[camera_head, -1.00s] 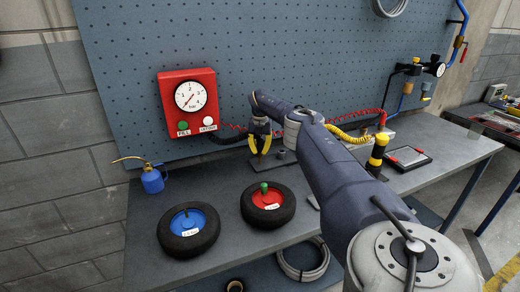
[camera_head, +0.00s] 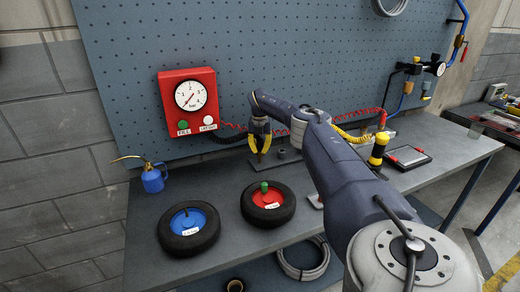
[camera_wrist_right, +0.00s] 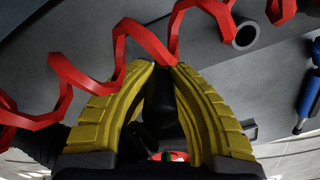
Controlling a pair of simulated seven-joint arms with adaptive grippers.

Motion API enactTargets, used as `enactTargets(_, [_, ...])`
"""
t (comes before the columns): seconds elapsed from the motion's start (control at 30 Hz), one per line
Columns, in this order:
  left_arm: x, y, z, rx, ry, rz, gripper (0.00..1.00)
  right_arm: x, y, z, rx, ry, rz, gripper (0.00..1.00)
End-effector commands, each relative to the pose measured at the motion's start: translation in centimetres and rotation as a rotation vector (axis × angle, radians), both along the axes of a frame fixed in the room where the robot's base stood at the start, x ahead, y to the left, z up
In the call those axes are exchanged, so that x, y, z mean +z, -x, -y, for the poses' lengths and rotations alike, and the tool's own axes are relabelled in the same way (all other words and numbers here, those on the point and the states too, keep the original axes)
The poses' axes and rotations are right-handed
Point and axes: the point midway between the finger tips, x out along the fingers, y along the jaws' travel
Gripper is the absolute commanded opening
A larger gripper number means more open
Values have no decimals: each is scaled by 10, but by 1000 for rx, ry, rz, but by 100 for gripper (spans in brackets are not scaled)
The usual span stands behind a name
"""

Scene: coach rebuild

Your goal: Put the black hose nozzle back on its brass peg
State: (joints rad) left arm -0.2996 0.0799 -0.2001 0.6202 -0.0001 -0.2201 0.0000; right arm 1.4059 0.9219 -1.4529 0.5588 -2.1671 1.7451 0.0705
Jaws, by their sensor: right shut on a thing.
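My right gripper (camera_head: 261,150) has yellow fingers and is over the back of the bench, right of the red gauge box. In the right wrist view its fingers (camera_wrist_right: 165,68) are shut on the black nozzle (camera_wrist_right: 157,105), which is mostly hidden between them. A black hose (camera_head: 228,138) runs from the gauge box towards this gripper. A dark plate with a short grey hollow post (camera_head: 281,153) is just right of the fingers; the post also shows in the right wrist view (camera_wrist_right: 246,34). I cannot make out the brass peg clearly. My left gripper is out of view.
The red gauge box (camera_head: 189,103) hangs on the pegboard. A red coiled hose (camera_wrist_right: 90,82) crosses close to the fingers. A blue-hubbed wheel (camera_head: 189,228), a red-hubbed wheel (camera_head: 268,204) and a blue oil can (camera_head: 153,179) stand on the bench.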

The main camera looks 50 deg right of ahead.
Motion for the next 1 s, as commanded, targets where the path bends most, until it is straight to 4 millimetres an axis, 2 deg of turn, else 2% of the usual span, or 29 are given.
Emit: enactTargets(1.0, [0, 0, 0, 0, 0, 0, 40, -15, 0, 0, 0, -1, 1, 0])
